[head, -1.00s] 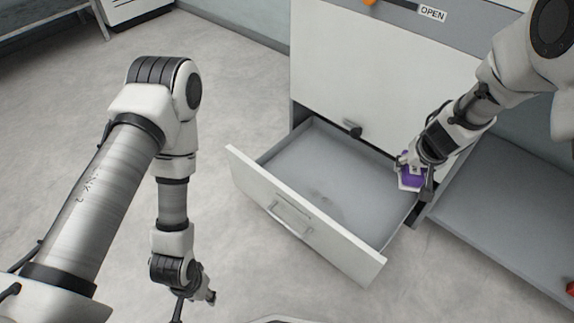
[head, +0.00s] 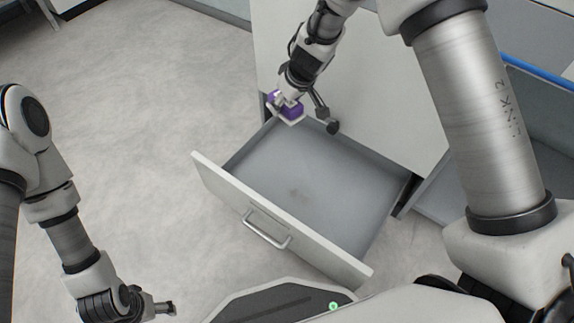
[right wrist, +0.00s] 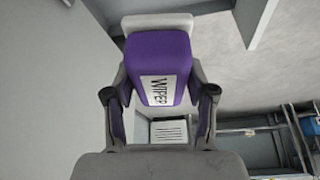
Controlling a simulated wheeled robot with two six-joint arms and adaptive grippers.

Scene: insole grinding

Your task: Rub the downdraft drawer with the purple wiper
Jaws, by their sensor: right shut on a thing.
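The downdraft drawer (head: 232,198) is pulled open, with a grey inner floor and a faint dark smudge (head: 298,192) near its middle. My right gripper (head: 287,99) is shut on the purple wiper (head: 292,112), over the drawer's back left corner. I cannot tell whether the wiper touches the drawer. In the right wrist view the wiper (right wrist: 158,60) sits between both fingers, with a "WIPER" label and a pale pad at its far end. My left gripper (head: 165,308) is empty, low at the left and away from the drawer; its jaw opening is unclear.
A grey shelf area (head: 432,188) lies right of the drawer. The floor (head: 140,110) to the left is clear.

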